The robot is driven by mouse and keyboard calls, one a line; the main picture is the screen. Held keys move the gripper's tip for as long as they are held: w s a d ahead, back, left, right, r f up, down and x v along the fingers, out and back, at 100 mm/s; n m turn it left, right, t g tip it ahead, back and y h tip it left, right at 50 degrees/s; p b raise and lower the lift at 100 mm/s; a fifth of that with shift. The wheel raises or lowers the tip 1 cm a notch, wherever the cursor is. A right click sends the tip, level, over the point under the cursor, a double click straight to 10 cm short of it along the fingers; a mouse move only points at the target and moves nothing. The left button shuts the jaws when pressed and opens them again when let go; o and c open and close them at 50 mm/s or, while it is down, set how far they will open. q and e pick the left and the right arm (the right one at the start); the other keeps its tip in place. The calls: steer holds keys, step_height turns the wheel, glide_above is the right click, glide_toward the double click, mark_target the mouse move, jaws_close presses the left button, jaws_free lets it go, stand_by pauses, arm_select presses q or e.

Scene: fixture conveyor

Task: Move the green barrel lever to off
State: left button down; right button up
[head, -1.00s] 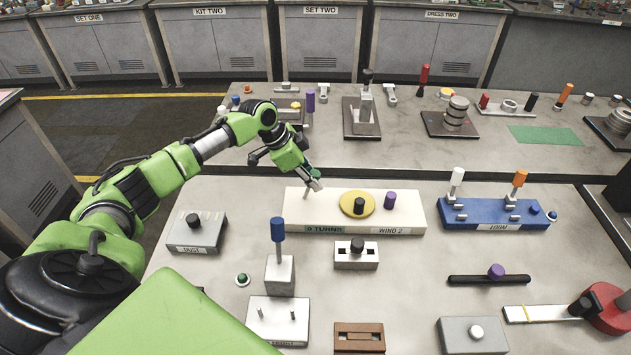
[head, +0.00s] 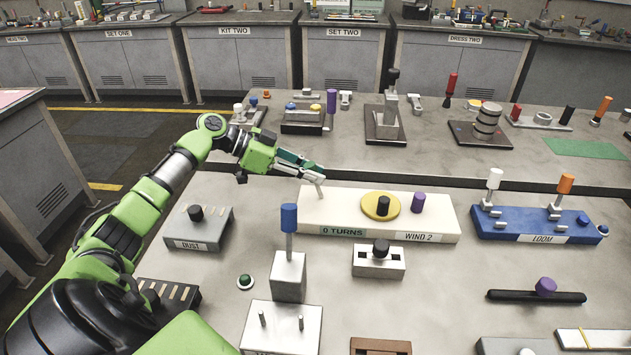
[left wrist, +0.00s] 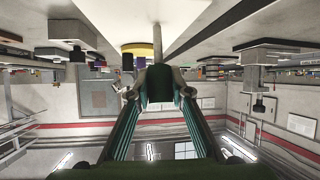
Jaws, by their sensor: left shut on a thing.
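A white box (head: 450,222) labelled "0 TURNS" and "WIND 2" stands on the near bench, with a yellow disc (head: 372,207) and a purple knob (head: 418,203) on top. A thin grey lever rod (head: 321,191) rises near its left end. My left gripper (head: 318,174) is at the top of this rod. In the left wrist view, a dark green barrel (left wrist: 160,84) on the grey rod (left wrist: 157,42) sits between the fingertips of my left gripper (left wrist: 160,96), which is shut on it. In the head view the barrel is mostly hidden by the fingers. My right gripper is out of view.
A blue-handled lever (head: 289,219), a grey "DUST" box (head: 216,236) and a small dark green button (head: 245,281) stand nearer me. A blue "LOOM" base (head: 490,226) is to the right. Several fixtures stand on the bench behind.

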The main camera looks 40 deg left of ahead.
arm_select(q)
steer(key=shift+a+r, duration=0.1)
stand_by(0.4)
steer(key=c, duration=1.8)
jaws_free()
steer(key=v, duration=1.2)
steer(key=shift+a, duration=0.1)
